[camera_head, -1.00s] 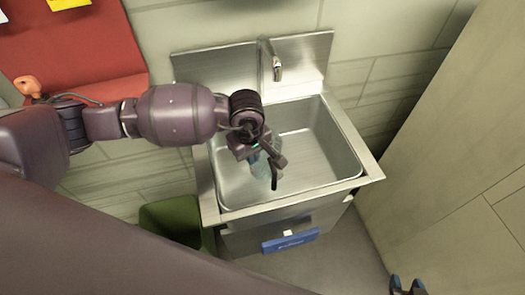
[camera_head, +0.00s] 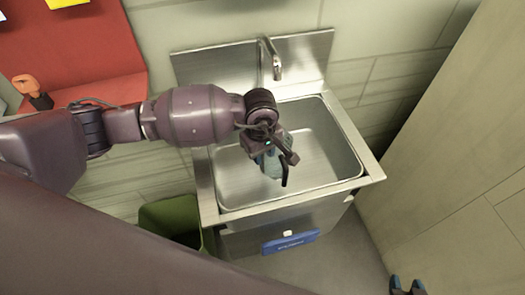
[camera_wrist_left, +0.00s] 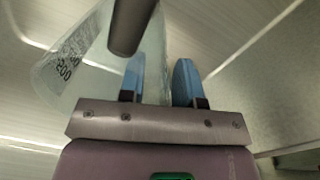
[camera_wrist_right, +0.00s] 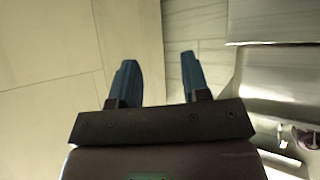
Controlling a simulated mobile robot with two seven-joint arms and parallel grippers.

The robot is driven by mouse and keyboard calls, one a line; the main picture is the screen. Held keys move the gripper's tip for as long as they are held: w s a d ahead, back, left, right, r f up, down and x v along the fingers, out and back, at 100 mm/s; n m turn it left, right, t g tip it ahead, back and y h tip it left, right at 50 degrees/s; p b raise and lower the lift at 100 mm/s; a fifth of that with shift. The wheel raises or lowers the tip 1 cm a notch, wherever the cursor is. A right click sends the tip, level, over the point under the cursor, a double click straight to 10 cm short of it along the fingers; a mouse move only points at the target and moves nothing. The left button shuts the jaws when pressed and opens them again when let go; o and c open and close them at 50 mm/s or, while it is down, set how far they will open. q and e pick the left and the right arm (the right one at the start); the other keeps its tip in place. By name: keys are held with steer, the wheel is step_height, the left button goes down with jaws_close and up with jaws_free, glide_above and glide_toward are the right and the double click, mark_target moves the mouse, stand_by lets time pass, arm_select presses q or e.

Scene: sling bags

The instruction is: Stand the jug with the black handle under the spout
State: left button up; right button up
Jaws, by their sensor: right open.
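The clear jug (camera_head: 270,166) with its black handle (camera_head: 285,172) hangs from my left gripper (camera_head: 277,151) over the sink basin. In the left wrist view the jug's clear wall (camera_wrist_left: 68,68) shows printed marks, and the dark handle (camera_wrist_left: 132,22) is close to the camera. The left fingers (camera_wrist_left: 160,82) are shut on the jug; their exact contact is hard to see. The metal spout (camera_head: 276,66) is at the back of the sink, behind and above the jug. My right gripper (camera_head: 407,287) is open and empty, low at the right, away from the sink.
The steel sink (camera_head: 208,190) has a raised back panel and a front rim. A green bin (camera_head: 170,217) stands at its front left, and a blue label (camera_head: 290,242) is on its front. A red surface (camera_head: 105,65) is at the left; a pale panel (camera_head: 455,150) is at the right.

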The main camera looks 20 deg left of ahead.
arm_select(q)
steer(key=shift+r, duration=0.15)
steer(key=shift+r, duration=0.25)
step_height(320, 180, up, 12)
steer(key=p, duration=0.1)
steer(key=shift+s+a+f, duration=0.15)
steer(key=shift+f, duration=0.05)
stand_by(0.5)
steer(key=shift+s+f, duration=0.1)
steer(key=shift+s, duration=0.05)
